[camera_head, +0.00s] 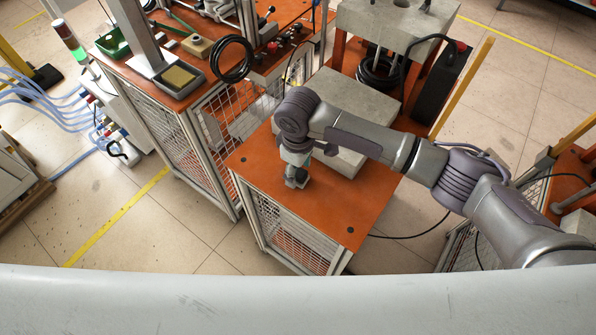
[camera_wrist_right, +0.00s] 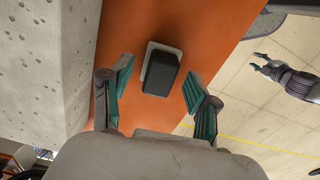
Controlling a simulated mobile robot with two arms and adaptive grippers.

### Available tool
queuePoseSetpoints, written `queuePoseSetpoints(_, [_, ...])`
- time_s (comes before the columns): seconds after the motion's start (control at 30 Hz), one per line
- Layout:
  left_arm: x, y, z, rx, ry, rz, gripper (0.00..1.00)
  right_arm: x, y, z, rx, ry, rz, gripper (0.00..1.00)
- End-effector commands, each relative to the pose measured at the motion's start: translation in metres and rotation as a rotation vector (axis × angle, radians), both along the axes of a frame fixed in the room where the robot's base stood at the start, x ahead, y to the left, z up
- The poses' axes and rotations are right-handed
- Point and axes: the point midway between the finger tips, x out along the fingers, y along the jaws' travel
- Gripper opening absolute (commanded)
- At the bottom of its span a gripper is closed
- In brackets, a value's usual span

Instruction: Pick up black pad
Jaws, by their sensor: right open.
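The black pad (camera_wrist_right: 161,73) is a dark block on a light grey base on the orange tabletop. In the right wrist view it lies between my right gripper's (camera_wrist_right: 158,92) two green-lined fingers, with a gap on each side. The right gripper is open and empty. In the head view my right gripper (camera_head: 297,178) points down over the orange table (camera_head: 330,215), and the arm and gripper mostly hide the pad. What seems to be my left gripper (camera_wrist_right: 270,66) shows small at the right of the wrist view, over the floor; its jaws are unclear.
A large grey block (camera_head: 352,110) stands on the same table behind the right gripper; its pitted side (camera_wrist_right: 45,60) is close to the left finger. A taller workbench (camera_head: 185,85) with tools and a coiled black cable (camera_head: 232,60) stands to the left. The table's front is clear.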

Motion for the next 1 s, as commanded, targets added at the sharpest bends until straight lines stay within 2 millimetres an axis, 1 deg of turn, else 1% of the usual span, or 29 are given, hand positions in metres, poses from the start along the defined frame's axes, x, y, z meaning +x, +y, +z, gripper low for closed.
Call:
queuePoseSetpoints(0.1, [0.0003,-0.0002,0.0016,0.000,0.000,0.000,0.40,-0.0001,0.0000,-0.0076,-0.001,-0.001,0.000,0.60])
queuePoseSetpoints(0.3, [0.0004,-0.0003,0.0011,0.000,-0.001,0.000,0.40,0.0000,0.0001,-0.0087,0.000,-0.001,0.001,0.60])
queuePoseSetpoints(0.37, [0.0004,-0.0003,0.0011,0.000,-0.001,-0.001,0.40,0.0000,0.0001,-0.0086,0.000,-0.001,0.001,0.52])
queuePoseSetpoints(0.6, [0.0004,-0.0004,0.0011,0.000,-0.001,0.000,0.40,0.0000,0.0001,-0.0084,0.000,-0.001,0.001,0.12])
queuePoseSetpoints(0.67, [0.0004,-0.0004,0.0011,0.000,-0.001,0.000,0.40,0.0000,0.0001,-0.0083,0.000,-0.001,0.001,0.02])
queuePoseSetpoints(0.7, [0.0004,-0.0004,0.0011,0.000,-0.001,0.000,0.40,0.0000,0.0001,-0.0083,0.000,-0.001,0.001,0.00])
queuePoseSetpoints(1.0, [0.0003,-0.0004,0.0003,0.000,0.000,0.000,0.40,0.0002,0.0002,-0.0061,0.000,-0.001,0.001,0.00])
